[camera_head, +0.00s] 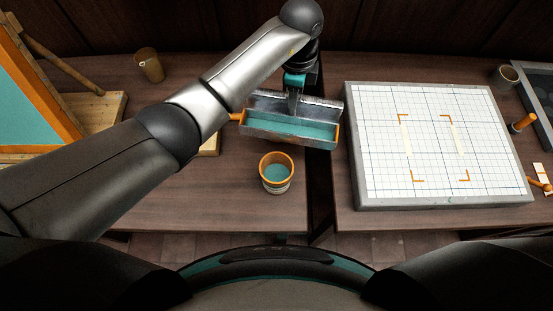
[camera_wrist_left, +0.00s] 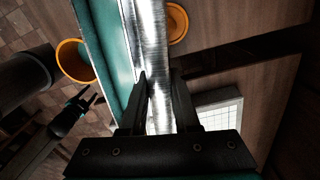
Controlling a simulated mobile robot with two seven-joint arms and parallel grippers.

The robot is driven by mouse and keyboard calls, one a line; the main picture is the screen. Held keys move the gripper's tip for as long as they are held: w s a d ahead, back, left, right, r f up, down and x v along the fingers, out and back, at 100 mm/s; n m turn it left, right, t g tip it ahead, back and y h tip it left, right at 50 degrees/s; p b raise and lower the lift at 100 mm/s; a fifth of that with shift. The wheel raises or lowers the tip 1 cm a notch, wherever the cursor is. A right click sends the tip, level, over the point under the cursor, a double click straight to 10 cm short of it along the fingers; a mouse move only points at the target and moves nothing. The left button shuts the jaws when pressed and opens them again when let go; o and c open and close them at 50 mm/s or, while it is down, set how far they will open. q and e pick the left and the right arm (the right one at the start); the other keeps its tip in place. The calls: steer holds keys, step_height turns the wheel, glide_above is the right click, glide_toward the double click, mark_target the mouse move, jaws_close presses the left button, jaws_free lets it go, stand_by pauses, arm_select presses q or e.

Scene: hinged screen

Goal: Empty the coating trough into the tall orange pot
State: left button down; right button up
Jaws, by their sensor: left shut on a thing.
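My left gripper (camera_head: 293,92) is shut on the back edge of the metal coating trough (camera_head: 283,139), which has orange end caps. In the left wrist view its fingers (camera_wrist_left: 159,92) close on the trough's bright metal edge (camera_wrist_left: 158,35). Teal coating (camera_head: 290,123) lies along the inside of the trough. The trough is held above the table, behind the orange-rimmed pot (camera_head: 277,187). The pot stands upright with teal inside and also shows in the left wrist view (camera_wrist_left: 66,68). No stream of coating shows. A dark pronged part (camera_wrist_left: 82,102), possibly my right gripper, is small there.
A white gridded board (camera_head: 380,185) lies on the right table (camera_head: 400,220). A dark gap separates the tables. A teal screen in an orange frame (camera_head: 70,128) stands at left. A brown cup (camera_head: 149,66) is behind my left arm. The left table's front (camera_head: 220,210) is clear.

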mark_target(307, 110)
arm_select(q)
steer(key=n, duration=0.1)
steer(key=s+d+n+p, duration=0.1)
steer(key=n, duration=0.1)
steer(key=d+n, duration=0.1)
steer(key=n, duration=0.1)
steer(key=shift+s+d+p, duration=0.1)
steer(key=shift+s+p, duration=0.25)
steer(key=shift+p, duration=0.05)
steer(key=n, duration=0.1)
steer(key=s+d+n+p, duration=0.1)
steer(key=n, duration=0.1)
steer(key=shift+f, duration=0.15)
steer(key=shift+s+a+r+h+p, duration=0.1)
steer(key=shift+a+r+h+p, duration=0.05)
steer(key=shift+r+h+p, duration=0.45)
steer(key=shift+s+a+r+t+h+p, duration=0.1)
steer(key=shift+a+r+t+h+p, duration=0.25)
steer(key=shift+h+p, duration=0.2)
steer(key=shift+a+r+h, duration=0.1)
steer(key=shift+r+h, duration=0.15)
steer(key=shift+a+r+t+h, duration=0.25)
steer(key=shift+r+h, duration=0.15)
steer(key=shift+h, duration=0.1)
steer(key=shift+s, duration=0.1)
